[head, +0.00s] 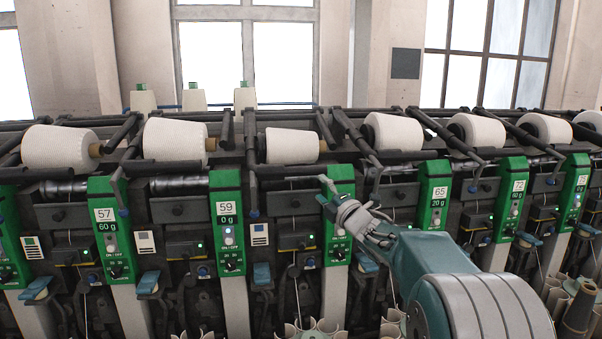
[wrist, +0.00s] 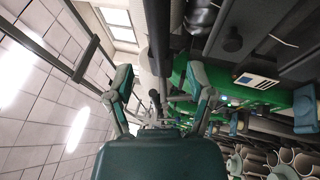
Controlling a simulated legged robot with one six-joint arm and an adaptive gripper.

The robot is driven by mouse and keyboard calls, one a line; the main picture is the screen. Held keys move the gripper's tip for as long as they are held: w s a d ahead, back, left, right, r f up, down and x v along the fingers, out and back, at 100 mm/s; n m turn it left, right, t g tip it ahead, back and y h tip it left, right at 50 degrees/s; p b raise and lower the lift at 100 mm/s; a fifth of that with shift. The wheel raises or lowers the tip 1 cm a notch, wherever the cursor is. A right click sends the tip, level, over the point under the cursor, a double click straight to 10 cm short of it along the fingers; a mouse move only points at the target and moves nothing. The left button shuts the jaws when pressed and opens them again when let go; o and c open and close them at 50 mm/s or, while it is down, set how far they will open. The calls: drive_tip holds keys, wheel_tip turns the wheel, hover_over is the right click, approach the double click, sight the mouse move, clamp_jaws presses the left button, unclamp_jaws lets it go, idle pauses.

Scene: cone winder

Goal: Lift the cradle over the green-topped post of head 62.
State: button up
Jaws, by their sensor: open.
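The green-topped post (head: 340,180) between the posts marked 59 and 65 stands right of centre in the head view. Its number is hidden behind my gripper (head: 338,200), so I take it as head 62 by its place. The dark cradle arm (head: 354,138) slants down at that post's upper right, beyond my gripper. A white cone (head: 291,146) sits left of the post. In the wrist view, my gripper (wrist: 160,78) is open, its two fingers wide apart. A dark bar (wrist: 158,40) shows between and beyond the fingers. I cannot tell whether anything touches.
Posts 59 (head: 226,222) and 65 (head: 434,195) flank the spot, with more cones and cradle arms along the row. Blue levers (head: 262,275) and open tubes (head: 312,328) are lower down. In the wrist view, green housings (wrist: 240,98) crowd the right side; the left is open.

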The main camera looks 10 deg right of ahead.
sight(305, 174)
drive_tip(key=x, duration=0.9)
drive_tip(key=shift+w, duration=0.15)
drive_tip(key=shift+c, duration=0.2)
clamp_jaws()
